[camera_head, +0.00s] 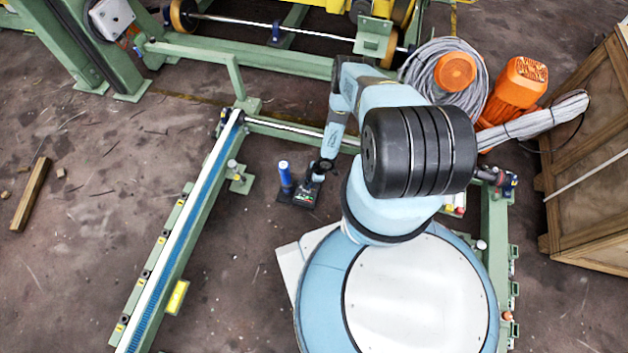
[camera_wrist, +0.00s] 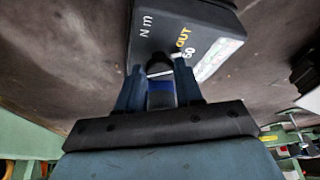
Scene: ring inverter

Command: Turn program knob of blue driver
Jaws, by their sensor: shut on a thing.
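The blue driver (camera_head: 285,174) shows in the head view as an upright blue cylinder on a dark base unit (camera_head: 301,198) on the floor. In the wrist view the dark box (camera_wrist: 180,25) carries the marks "N m", "OUT" and "50", and a pale panel (camera_wrist: 217,58) on its right face. My gripper (camera_wrist: 159,68) is at the near edge of this box, its two fingers close together. It is shut on a small dark knob (camera_wrist: 159,66) that shows between the fingertips. The fingers hide most of the knob, so its pointer position cannot be seen.
A green frame with a long blue-striped rail (camera_head: 180,235) stands left of the driver. Orange motors (camera_head: 515,88) and a grey cable coil (camera_head: 440,62) lie at the upper right. A wooden crate (camera_head: 590,150) stands at the right. Floor is bare around the driver's base.

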